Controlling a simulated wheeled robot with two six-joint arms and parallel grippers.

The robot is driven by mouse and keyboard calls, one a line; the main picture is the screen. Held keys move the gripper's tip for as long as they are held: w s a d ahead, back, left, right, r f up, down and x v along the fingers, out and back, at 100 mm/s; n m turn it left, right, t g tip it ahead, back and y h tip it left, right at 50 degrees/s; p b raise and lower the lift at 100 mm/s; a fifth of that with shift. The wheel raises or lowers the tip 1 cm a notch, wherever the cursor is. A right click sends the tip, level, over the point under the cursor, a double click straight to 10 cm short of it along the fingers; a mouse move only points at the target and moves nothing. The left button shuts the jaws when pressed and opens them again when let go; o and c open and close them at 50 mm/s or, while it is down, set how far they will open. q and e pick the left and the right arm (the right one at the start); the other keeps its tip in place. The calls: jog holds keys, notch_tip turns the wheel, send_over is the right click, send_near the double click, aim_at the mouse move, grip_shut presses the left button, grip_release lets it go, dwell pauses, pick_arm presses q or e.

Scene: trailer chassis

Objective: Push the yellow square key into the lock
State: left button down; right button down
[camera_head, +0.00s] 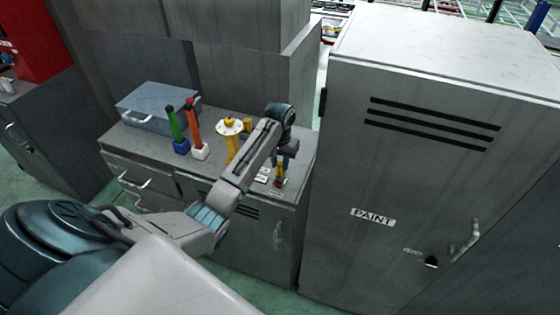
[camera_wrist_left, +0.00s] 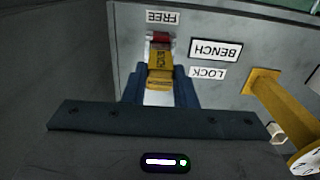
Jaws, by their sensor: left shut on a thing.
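The yellow key (camera_wrist_left: 160,72) has dark lettering on it and sits between the blue fingers of my left gripper (camera_wrist_left: 160,88) in the left wrist view. In the head view the key (camera_head: 280,171) is a small yellow patch below my left gripper (camera_head: 283,160), over the right end of the grey bench. My left gripper is shut on the key. A small red piece (camera_wrist_left: 159,40) lies at the key's far end. I cannot tell whether the key's tip is inside a lock there. My right gripper is not in view.
Labels reading FREE (camera_wrist_left: 162,17), BENCH (camera_wrist_left: 216,50) and LOCK (camera_wrist_left: 207,73) surround the key. A yellow post (camera_head: 232,148) with a white dial stands to its left in the head view. Green (camera_head: 173,124) and orange (camera_head: 193,122) handles stand farther left. A tall PAINT cabinet (camera_head: 400,170) stands right.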

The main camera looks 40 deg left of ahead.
aim_at(280, 174)
pick_arm(q)
jog(key=shift+f, duration=1.2)
jog(key=c, duration=1.1)
grip_release()
jog(key=shift+r, duration=0.1)
